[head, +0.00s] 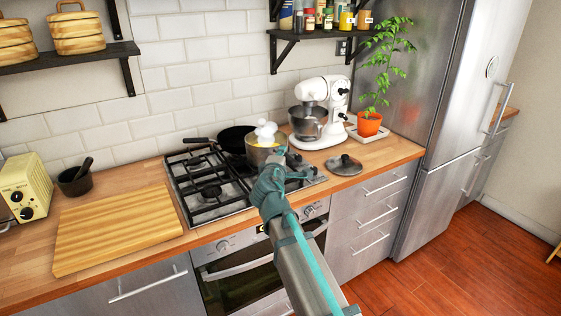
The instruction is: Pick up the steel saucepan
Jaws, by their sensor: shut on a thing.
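The steel saucepan (257,154) is at the right rear part of the gas hob, partly hidden behind my gripper. Something yellow shows inside it, and a white rounded object (266,130) shows at its top. My gripper (277,160) reaches in from the front and is shut at the near side of the saucepan. The exact place of the grip is hidden by my arm. I cannot tell whether the saucepan rests on the hob or is just above it.
A black frying pan (235,139) is close behind the saucepan. A white stand mixer (318,112), a loose lid (344,165) and a potted plant (369,124) stand to the right. A wooden board (118,229) lies left of the gas hob (207,207). Shelves hang above.

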